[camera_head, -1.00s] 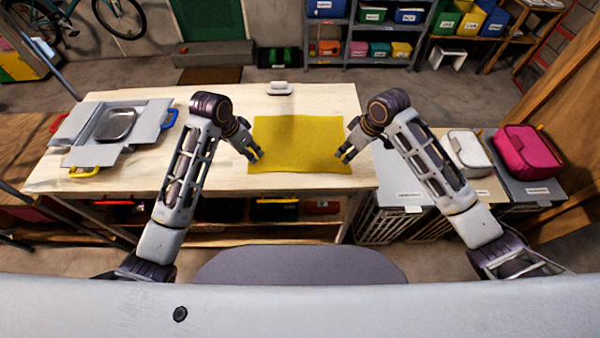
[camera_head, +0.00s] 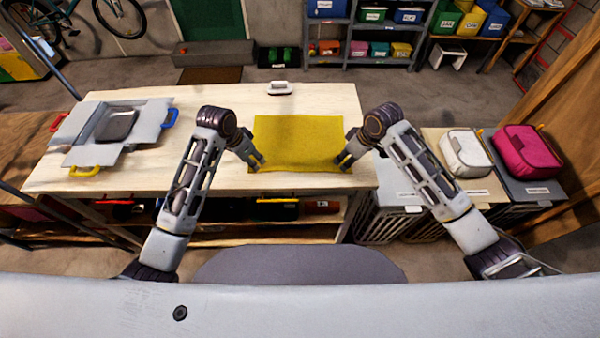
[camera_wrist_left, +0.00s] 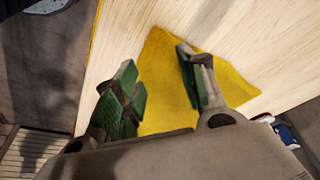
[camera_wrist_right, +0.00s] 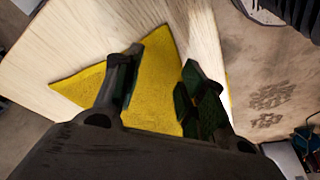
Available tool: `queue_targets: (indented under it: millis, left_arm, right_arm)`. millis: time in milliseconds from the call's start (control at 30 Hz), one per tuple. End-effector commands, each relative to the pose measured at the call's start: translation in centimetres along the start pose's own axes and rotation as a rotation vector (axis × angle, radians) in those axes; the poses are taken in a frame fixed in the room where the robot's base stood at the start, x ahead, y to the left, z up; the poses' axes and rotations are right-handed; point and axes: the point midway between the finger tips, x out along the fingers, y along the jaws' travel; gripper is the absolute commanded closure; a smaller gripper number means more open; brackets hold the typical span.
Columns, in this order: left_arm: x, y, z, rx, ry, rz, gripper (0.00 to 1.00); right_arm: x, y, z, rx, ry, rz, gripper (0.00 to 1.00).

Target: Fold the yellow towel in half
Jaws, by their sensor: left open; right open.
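The yellow towel (camera_head: 298,140) lies flat and spread out near the front edge of the wooden table. My left gripper (camera_head: 257,164) is at its near left corner, and my right gripper (camera_head: 344,163) is at its near right corner. In the left wrist view, the open left fingers (camera_wrist_left: 160,85) stand apart over the towel (camera_wrist_left: 215,85). In the right wrist view, the open right fingers (camera_wrist_right: 155,85) are apart with the towel (camera_wrist_right: 152,90) between and beyond them. Neither gripper holds the cloth. I cannot tell whether the fingertips touch it.
The table (camera_head: 215,150) is bare around the towel. A grey tray-like object with coloured handles (camera_head: 85,155) lies at the left, and a small white item (camera_head: 280,88) sits at the far edge. White (camera_head: 466,150) and pink (camera_head: 526,150) bags stand to the right.

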Motion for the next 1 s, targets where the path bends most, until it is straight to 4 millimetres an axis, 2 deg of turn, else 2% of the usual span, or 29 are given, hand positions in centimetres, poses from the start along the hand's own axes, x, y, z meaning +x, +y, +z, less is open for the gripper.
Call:
queue_targets:
  millis: [100,333,1000]
  left_arm:
    - [1.4,0.0,0.5,-0.001,-0.002,0.001,0.59]
    - [3.0,0.0,1.0,-0.001,-0.001,0.001,0.59]
    - [3.6,0.0,1.2,0.0,-0.001,0.0,0.59]
  right_arm:
    - [1.3,0.0,0.4,0.001,-0.001,-0.001,0.59]
    - [3.0,0.0,1.0,0.001,-0.001,0.0,0.59]
    - [3.6,0.0,1.1,0.0,0.0,0.0,0.59]
